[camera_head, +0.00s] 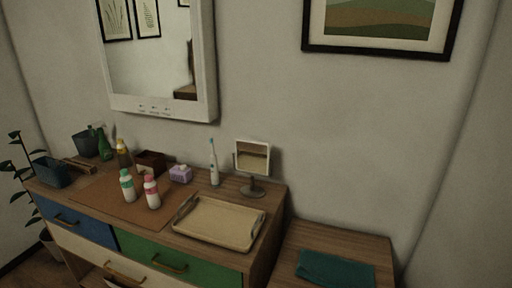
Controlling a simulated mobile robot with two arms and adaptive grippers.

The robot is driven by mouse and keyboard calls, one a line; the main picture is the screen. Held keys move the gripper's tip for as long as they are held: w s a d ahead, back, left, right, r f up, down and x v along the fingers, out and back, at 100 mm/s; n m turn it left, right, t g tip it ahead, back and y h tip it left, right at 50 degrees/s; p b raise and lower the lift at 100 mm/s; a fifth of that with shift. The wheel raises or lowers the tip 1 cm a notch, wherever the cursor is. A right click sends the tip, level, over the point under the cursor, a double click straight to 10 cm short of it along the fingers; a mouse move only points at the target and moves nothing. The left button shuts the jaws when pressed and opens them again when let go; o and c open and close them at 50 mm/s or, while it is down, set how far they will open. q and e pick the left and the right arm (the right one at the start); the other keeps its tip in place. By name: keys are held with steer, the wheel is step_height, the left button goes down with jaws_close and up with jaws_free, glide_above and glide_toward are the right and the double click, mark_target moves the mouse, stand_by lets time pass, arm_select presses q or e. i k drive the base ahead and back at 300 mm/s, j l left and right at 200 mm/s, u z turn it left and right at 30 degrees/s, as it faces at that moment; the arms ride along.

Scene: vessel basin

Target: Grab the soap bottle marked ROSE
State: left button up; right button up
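Two small white bottles stand upright on a brown mat (103,207) on the dresser. The left one, a teal-banded bottle (128,187), has a teal cap. The right one, a pink-banded bottle (152,194), has a pink-red cap and stands slightly nearer. Any lettering on them is too small to read, so I cannot tell which is marked ROSE. An amber bottle with a yellowish top (123,153) stands farther back. Neither of my grippers is in view.
A beige tray (218,223) lies right of the bottles. Behind are a green spray bottle (104,143), brown box (150,162), purple tissue box (180,173), electric toothbrush (214,163) and small mirror (252,158). A teal cloth (335,269) lies on the lower right cabinet.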

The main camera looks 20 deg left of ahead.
mark_target(150, 187)
steer(key=u, duration=1.45)
